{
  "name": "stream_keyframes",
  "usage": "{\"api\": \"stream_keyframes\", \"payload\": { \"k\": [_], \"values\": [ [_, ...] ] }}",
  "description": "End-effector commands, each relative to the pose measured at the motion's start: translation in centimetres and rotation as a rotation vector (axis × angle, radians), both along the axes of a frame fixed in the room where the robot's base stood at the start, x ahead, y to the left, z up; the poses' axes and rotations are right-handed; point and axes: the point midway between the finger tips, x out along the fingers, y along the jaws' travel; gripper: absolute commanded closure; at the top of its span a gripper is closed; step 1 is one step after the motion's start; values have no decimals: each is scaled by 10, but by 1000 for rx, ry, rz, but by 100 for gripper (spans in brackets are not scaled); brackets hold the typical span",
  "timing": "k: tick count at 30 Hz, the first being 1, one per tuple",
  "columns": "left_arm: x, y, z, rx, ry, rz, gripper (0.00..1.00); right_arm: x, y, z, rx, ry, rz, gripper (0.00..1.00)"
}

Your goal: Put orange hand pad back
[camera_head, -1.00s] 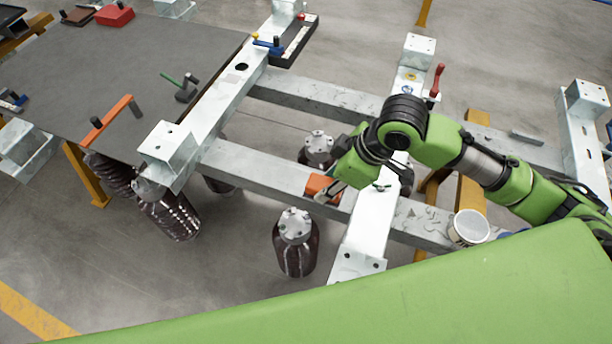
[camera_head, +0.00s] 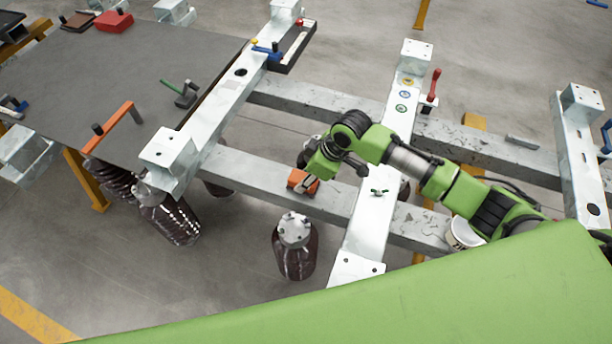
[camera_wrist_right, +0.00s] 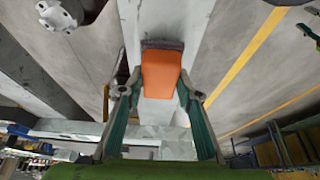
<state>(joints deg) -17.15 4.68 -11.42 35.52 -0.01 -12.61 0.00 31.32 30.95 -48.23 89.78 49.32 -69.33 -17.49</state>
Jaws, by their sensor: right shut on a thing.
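The orange hand pad (camera_head: 302,181) is at the front of my right gripper (camera_head: 306,186), over the near grey crossbeam of the steel frame in the head view. In the right wrist view the pad (camera_wrist_right: 161,73) shows as an orange block with a dark far edge, between the two fingers of the gripper (camera_wrist_right: 158,92). The gripper is shut on it. Whether the pad touches the beam is hard to tell. My left gripper is not in view.
The near crossbeam (camera_head: 250,172) runs between two pale steel rails (camera_head: 372,215). Brown ribbed bottles (camera_head: 295,250) stand below. A white cup (camera_head: 462,234) is near my right arm. A grey table (camera_head: 110,75) with tools, including an orange-handled one (camera_head: 108,128), lies to the left.

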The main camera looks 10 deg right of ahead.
Motion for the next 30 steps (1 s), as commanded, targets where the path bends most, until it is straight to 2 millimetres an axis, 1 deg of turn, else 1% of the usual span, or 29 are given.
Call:
{"api": "stream_keyframes", "payload": {
  "k": [12,13,14,15,25,28,30],
  "values": [
    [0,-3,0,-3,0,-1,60,0,0,-6,0,-1,0,86],
    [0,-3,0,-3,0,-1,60,0,0,-6,0,-2,0,61],
    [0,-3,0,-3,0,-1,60,0,0,-6,0,-2,0,53],
    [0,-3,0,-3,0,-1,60,0,0,-6,0,-2,1,52],
    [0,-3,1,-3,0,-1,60,1,0,-4,0,-2,0,52],
    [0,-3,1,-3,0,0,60,0,-2,4,0,-3,0,52],
    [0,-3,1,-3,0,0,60,-2,-6,13,1,-5,1,52]
  ]
}}
